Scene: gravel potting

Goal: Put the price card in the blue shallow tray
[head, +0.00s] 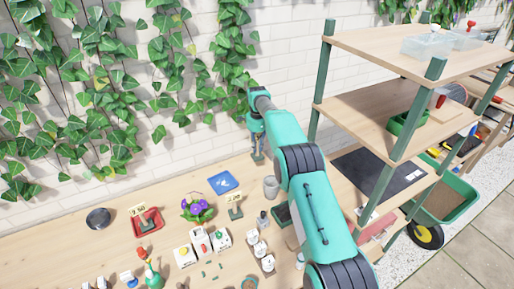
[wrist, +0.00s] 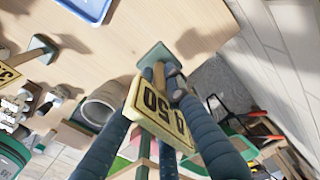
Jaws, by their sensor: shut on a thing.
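My gripper (head: 257,143) is at the end of the teal arm, near the back wall and above the wooden bench. It is shut on a price card (wrist: 160,116), a cream plate with black figures on a post with a green square base (wrist: 155,54). In the head view that base (head: 257,158) shows below my fingers, which hide most of the card. The blue shallow tray (head: 223,182) lies on the bench, left of and nearer than my gripper. Its edge also shows at the top left of the wrist view (wrist: 93,14).
Another price card (head: 235,211) stands in front of the blue tray. A red tray (head: 148,222) with a card, a purple flower pot (head: 197,210), and a grey pot (head: 271,187) are nearby. A wooden shelf rack (head: 365,98) stands to the right.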

